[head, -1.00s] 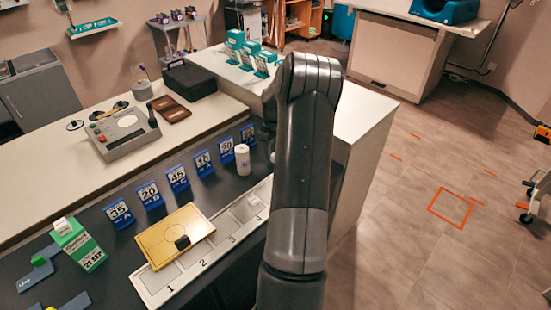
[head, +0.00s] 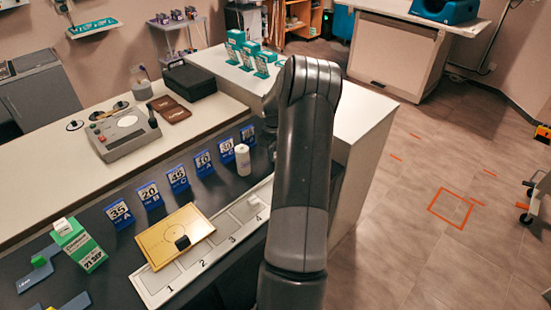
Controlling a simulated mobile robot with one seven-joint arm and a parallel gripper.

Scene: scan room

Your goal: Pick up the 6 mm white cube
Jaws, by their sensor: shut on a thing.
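My gripper is not visible; my own dark grey arm rises through the middle of the head view and hides the area behind it. A small pale block (head: 253,200) sits at slot 4, the far end of the numbered white strip (head: 143,284). It may be the white cube, but it is too small to be sure. Whatever my gripper holds is hidden.
A yellow plate (head: 160,241) with a small black block (head: 182,243) lies across the strip. Blue number cards (head: 149,194) and a white bottle (head: 242,160) stand behind it. A green-white carton (head: 80,245) stands at left. Open floor (head: 420,230) lies right.

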